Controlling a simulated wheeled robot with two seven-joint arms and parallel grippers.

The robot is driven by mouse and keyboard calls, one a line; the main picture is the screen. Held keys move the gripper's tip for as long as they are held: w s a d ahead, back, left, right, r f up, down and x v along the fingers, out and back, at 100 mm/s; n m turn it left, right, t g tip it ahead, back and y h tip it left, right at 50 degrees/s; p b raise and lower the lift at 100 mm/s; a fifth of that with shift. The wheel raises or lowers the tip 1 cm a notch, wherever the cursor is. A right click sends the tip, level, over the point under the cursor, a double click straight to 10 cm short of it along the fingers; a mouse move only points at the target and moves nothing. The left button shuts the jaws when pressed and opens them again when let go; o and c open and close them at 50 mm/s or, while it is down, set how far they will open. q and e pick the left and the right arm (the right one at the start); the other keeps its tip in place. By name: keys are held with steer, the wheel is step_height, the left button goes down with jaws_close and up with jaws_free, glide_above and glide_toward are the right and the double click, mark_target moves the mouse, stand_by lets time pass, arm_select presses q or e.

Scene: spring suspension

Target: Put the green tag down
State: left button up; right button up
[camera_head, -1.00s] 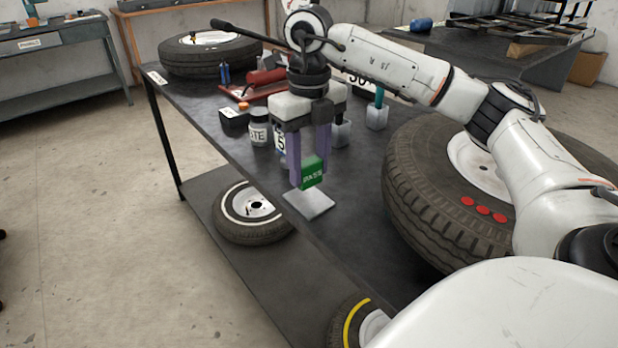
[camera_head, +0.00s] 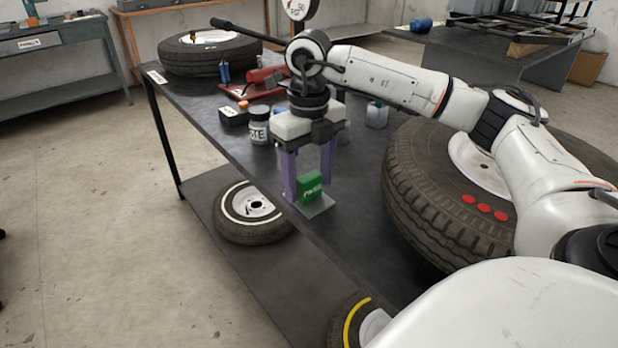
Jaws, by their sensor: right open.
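The green tag (camera_head: 310,187) with white lettering stands upright on the small grey plate (camera_head: 318,208) near the table's front edge. My right gripper (camera_head: 308,190) is open, with its purple fingers pointing down around the tag. The lower finger ends are close to the tag and partly hidden by it, and I cannot tell whether either touches it. My left gripper is not in view.
The dark table (camera_head: 352,225) carries a large tyre (camera_head: 440,200) with red discs at right and another tyre (camera_head: 210,52) at the far end. A paste jar (camera_head: 259,128) and a red tool (camera_head: 262,78) stand behind the gripper. A lower shelf holds a tyre (camera_head: 228,222).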

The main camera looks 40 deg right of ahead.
mark_target(309, 176)
arm_select(q)
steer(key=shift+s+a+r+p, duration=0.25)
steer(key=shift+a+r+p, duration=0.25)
steer(key=shift+p, duration=0.85)
arm_select(e)
step_height(309, 176, up, 12)
steer(key=shift+r, duration=0.15)
